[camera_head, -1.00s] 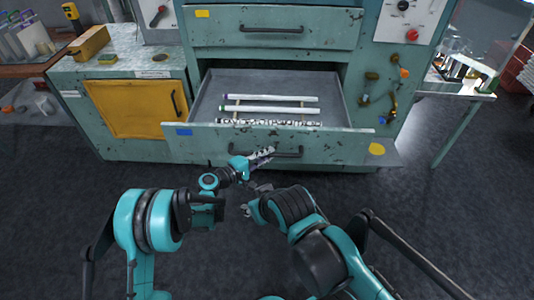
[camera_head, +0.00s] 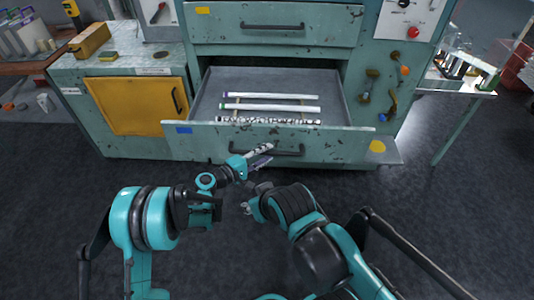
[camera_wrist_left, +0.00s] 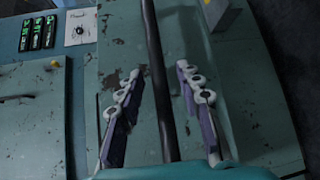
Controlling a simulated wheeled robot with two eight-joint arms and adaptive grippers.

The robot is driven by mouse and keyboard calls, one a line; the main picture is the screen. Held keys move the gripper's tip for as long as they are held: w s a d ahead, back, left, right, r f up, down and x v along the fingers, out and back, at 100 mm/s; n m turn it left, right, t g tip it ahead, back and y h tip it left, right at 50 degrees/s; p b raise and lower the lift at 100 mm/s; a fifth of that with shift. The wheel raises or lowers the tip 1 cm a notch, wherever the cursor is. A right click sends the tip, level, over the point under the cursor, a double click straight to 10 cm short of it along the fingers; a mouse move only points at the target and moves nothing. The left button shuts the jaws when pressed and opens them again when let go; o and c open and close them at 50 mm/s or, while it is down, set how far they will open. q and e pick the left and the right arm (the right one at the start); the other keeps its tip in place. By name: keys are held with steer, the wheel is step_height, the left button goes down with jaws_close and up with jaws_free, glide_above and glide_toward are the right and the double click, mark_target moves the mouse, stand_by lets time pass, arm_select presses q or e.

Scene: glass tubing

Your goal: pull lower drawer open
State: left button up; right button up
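The lower drawer (camera_head: 345,143) is a worn teal drawer. It stands pulled out of the cabinet, its grey inside showing. Its dark bar handle (camera_head: 292,153) is on the front. My left gripper (camera_head: 264,156) is at this handle, partly covering it. In the left wrist view the dark handle bar (camera_wrist_left: 153,45) runs between the two purple-and-grey fingers of my left gripper (camera_wrist_left: 160,70). The fingers are apart, with a gap on each side of the bar. My right gripper (camera_head: 248,208) is low in front of the drawer, away from it; its fingers are too small to read.
White glass tubes (camera_head: 275,109) lie inside the drawer. The upper drawer (camera_head: 330,28) above is shut. A yellow cabinet door (camera_head: 135,108) is at the left. Hooks and tools (camera_head: 370,90) hang on the cabinet's right side. The dark floor in front is clear.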

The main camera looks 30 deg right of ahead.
arm_select(q)
steer(key=v, duration=1.1)
steer(key=s+a+r+m+t+y, duration=0.15)
steer(key=a+r+y, duration=0.25)
steer(key=a, duration=0.5)
steer(key=s+a+r+m+t+y, duration=0.1)
steer(key=s+a+r+y, duration=0.3)
steer(key=a, duration=0.4)
steer(key=s+a+m+y, duration=0.1)
steer(key=s+a+y, duration=0.3)
steer(key=s+a, duration=0.3)
steer(key=s+a+t+y, duration=0.1)
steer(key=s+a+y, duration=0.3)
steer(key=a, duration=1.1)
steer(key=s, duration=0.2)
steer(key=shift+s+r+m, duration=0.35)
steer(key=shift+s+r, duration=0.05)
